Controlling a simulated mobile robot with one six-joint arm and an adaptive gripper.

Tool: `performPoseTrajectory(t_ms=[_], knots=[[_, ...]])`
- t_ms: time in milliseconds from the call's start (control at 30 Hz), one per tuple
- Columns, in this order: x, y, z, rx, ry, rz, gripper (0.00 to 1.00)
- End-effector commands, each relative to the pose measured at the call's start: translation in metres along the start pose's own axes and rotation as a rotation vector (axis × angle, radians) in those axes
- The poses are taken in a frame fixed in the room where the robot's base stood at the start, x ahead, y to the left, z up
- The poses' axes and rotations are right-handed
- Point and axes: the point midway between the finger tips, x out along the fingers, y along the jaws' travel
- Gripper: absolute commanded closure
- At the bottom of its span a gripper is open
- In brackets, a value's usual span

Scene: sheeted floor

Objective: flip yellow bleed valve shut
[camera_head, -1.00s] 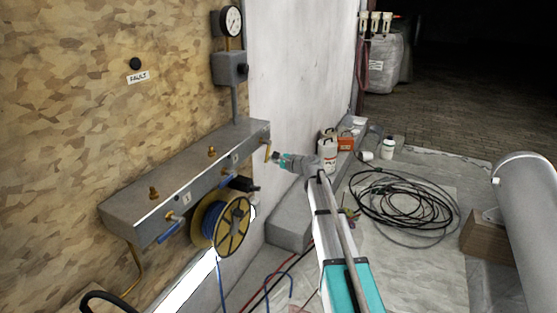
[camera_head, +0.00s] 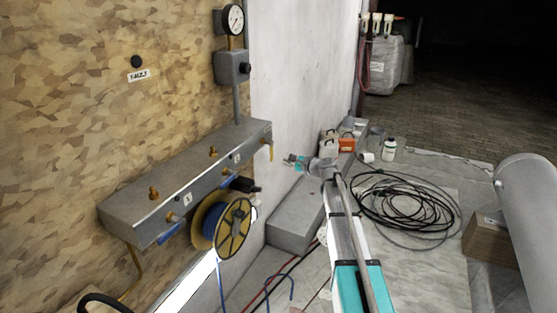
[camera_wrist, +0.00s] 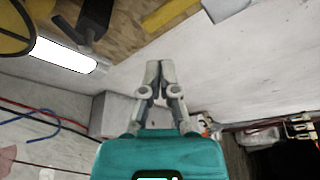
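The yellow bleed valve handle (camera_head: 270,151) hangs nearly straight down at the right end of the grey manifold (camera_head: 180,178). In the wrist view, a yellow bar that looks like this handle (camera_wrist: 172,14) lies at the top edge, beyond my fingertips. My gripper (camera_head: 287,160) is to the right of the handle and a little lower, with a visible gap between them. In the wrist view my gripper (camera_wrist: 160,68) has its fingertips together with nothing seen between them.
Two blue-handled valves sit along the manifold front, the nearer one (camera_head: 169,234) at left. A cable reel (camera_head: 233,228) hangs below. A pressure gauge (camera_head: 233,19) is above. A grey block (camera_head: 294,222) and coiled black hose (camera_head: 400,205) lie on the floor.

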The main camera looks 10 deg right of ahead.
Motion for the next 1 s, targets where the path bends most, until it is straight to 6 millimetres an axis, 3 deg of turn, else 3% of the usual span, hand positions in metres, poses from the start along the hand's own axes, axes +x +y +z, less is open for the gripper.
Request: performPoseTrajectory(t_ms=[100, 333, 1000], knots=[[-0.024, 0.002, 0.001, 0.0, 0.003, -0.001, 1.0], [-0.049, 0.004, 0.0, 0.0, 0.003, -0.001, 1.0], [-0.056, 0.006, -0.001, -0.013, -0.008, 0.005, 1.0]])
